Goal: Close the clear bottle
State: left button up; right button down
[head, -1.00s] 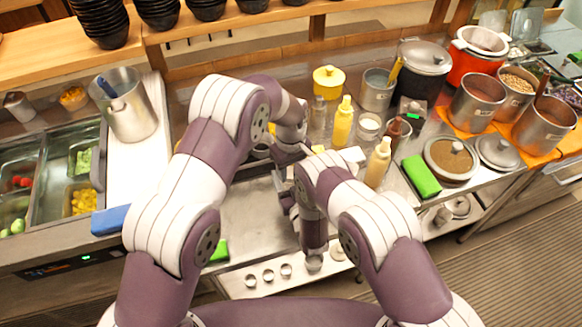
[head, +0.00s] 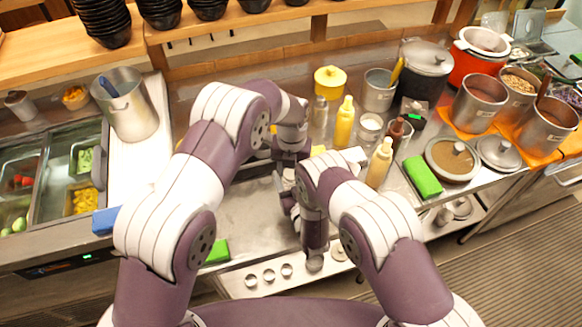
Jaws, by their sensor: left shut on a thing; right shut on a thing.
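A small clear, greyish bottle (head: 319,112) stands upright on the counter behind my arms; I cannot tell whether it is the task's bottle. My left gripper (head: 287,163) points down over the middle of the counter, left of that bottle and nearer to me. My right gripper (head: 287,192) is close to it, just below it in the picture. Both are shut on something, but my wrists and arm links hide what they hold. I cannot make out a cap or a bottle neck between the fingers.
A yellow bottle (head: 344,122) and a cream bottle (head: 379,163) stand right of my grippers. A green block (head: 422,176) lies further right. A metal jug (head: 127,104) stands at left.

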pick_arm(q)
jog(key=shift+m, duration=0.4)
jog(key=o, duration=1)
jog(key=shift+r, duration=0.1)
jog(key=shift+r, duration=2.2)
jog(key=shift+c, duration=0.4)
